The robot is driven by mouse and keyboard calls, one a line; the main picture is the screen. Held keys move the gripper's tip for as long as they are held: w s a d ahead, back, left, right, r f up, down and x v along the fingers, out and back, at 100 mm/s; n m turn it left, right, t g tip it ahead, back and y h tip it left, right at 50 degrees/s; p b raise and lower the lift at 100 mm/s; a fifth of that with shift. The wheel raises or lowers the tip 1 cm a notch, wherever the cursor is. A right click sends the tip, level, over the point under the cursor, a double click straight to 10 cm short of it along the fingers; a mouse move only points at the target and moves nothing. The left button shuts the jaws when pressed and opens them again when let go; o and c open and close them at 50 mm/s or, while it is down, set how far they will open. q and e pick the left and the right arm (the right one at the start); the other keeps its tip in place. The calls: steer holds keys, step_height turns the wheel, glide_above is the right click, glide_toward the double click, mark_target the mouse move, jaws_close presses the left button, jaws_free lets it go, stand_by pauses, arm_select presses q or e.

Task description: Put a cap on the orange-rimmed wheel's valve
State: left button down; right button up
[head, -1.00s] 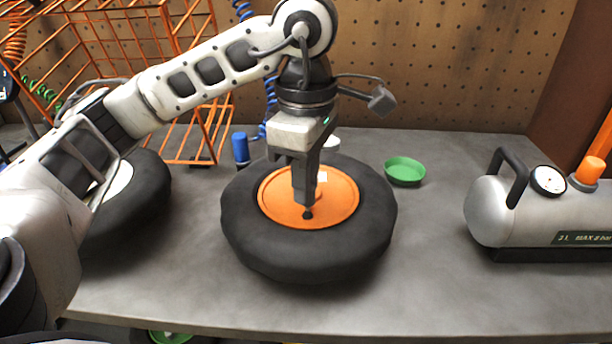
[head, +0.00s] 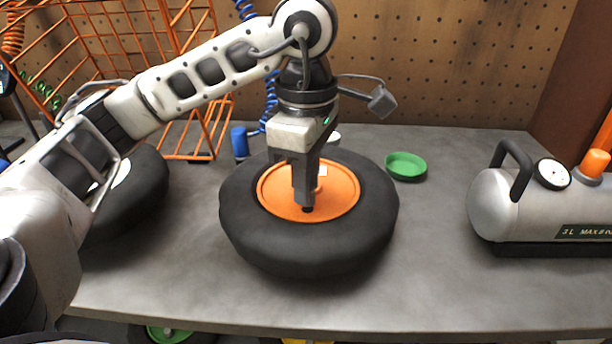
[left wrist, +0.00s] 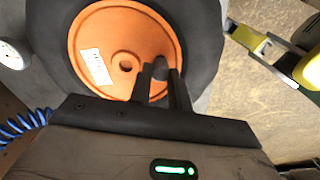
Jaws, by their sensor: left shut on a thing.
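The orange-rimmed wheel (head: 342,195) lies flat on the bench, its black tyre around an orange rim with a white label. It also shows in the left wrist view (left wrist: 105,28). My left gripper (head: 305,206) points down over the near part of the rim. It is shut on a small dark piece, likely a cap (left wrist: 160,70), which shows between the fingertips in the left wrist view. The fingers cover the valve, so I cannot tell whether the dark piece sits on it. My right gripper is in neither view.
A green dish (head: 405,166) stands right of the wheel. A silver air tank (head: 520,206) stands farther right. Another wheel (head: 140,190) lies at left, partly behind my arm. An orange wire basket (head: 190,90) and blue bottle (head: 240,143) are behind. The front right bench is clear.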

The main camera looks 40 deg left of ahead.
arm_select(q)
steer(key=shift+f+b, duration=0.5)
steer(key=shift+f, duration=0.05)
steer(key=c, duration=0.9)
jaws_free()
